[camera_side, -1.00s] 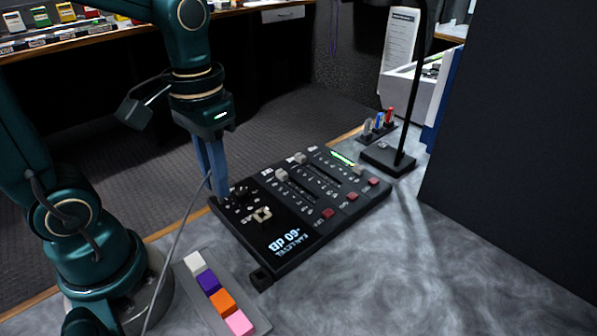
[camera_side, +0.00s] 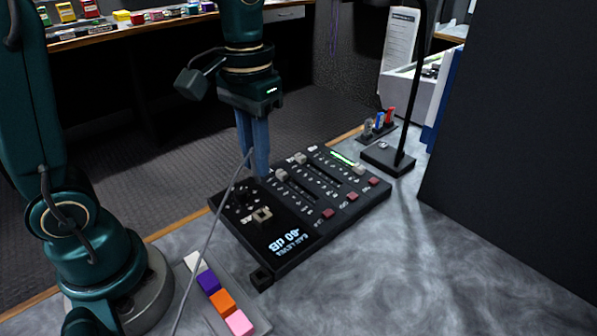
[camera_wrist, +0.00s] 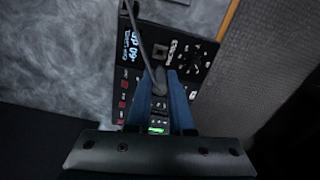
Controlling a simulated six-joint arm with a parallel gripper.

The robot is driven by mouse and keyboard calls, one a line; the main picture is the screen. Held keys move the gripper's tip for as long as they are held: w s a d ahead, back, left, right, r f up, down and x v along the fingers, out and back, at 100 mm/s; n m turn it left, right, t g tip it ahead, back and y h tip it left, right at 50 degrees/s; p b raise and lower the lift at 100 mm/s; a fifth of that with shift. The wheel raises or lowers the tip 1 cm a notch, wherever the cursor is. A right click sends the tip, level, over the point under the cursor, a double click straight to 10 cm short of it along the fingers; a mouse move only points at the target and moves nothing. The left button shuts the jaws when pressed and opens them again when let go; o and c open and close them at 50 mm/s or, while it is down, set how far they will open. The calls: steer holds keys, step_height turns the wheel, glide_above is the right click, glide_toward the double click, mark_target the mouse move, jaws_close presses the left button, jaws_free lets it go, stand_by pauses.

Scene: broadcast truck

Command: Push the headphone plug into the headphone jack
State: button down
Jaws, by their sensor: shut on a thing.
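My gripper (camera_side: 258,174) has its blue fingers pointing down over the back left part of the black mixer console (camera_side: 310,240). In the wrist view the fingers (camera_wrist: 165,72) are shut on a dark headphone plug (camera_wrist: 158,77), with a grey cable (camera_wrist: 140,35) running from it. In the side view the fingers hide the plug, and the cable (camera_side: 213,235) hangs down to the left. A small black block (camera_side: 261,279) sits at the console's near corner; whether it is the headphone jack, I cannot tell. The plug appears to be above the console.
The console carries faders, red buttons, a dark knob (camera_wrist: 194,57) and a lit display (camera_side: 287,241). A strip of coloured blocks (camera_side: 221,300) lies in front. A black lamp base (camera_side: 386,160) and a small rack (camera_side: 378,127) stand behind right. The marble desk at right front is clear.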

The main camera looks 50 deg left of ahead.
mark_target(258, 182)
steer(key=shift+f, duration=2.9)
steer(key=shift+f, duration=1.65)
steer(key=c, duration=0.7)
jaws_free()
steer(key=shift+r, duration=2.6)
